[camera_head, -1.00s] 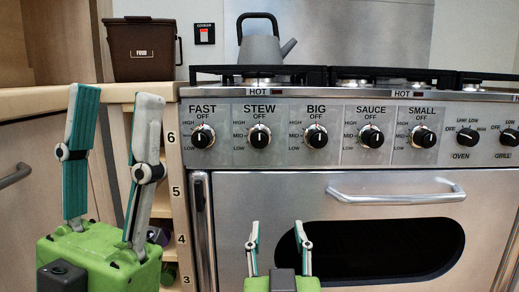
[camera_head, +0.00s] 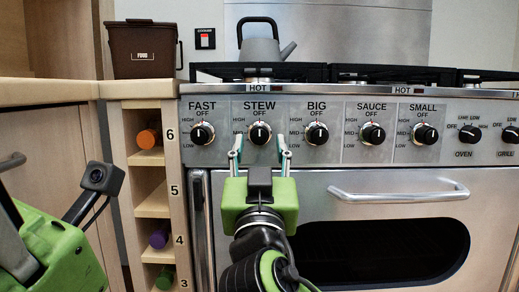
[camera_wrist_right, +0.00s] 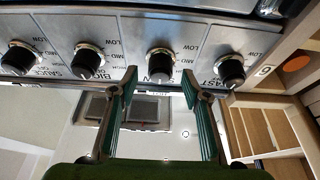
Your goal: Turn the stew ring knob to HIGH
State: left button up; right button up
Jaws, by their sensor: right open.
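The stew ring knob (camera_head: 260,133) is a black knob with a silver collar under the STEW label. Its white mark is upright, towards OFF; HIGH is at its upper left. My right gripper (camera_head: 259,150) is open and empty in front of it, a fingertip low on each side. In the right wrist view the stew knob (camera_wrist_right: 160,62) shows between the spread fingertips (camera_wrist_right: 159,74), with a gap on both sides. I cannot tell whether the tips reach past its face. My left gripper (camera_head: 50,250) is partly cut off at the left edge; its fingers do not show clearly.
The FAST knob (camera_head: 202,133) and BIG knob (camera_head: 317,133) flank the stew knob closely. The oven handle (camera_head: 400,192) sticks out at lower right. A grey kettle (camera_head: 260,50) stands on the hob above. A narrow shelf (camera_head: 153,203) is at the left.

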aim_at(260, 134)
jog(key=shift+x, duration=1.35)
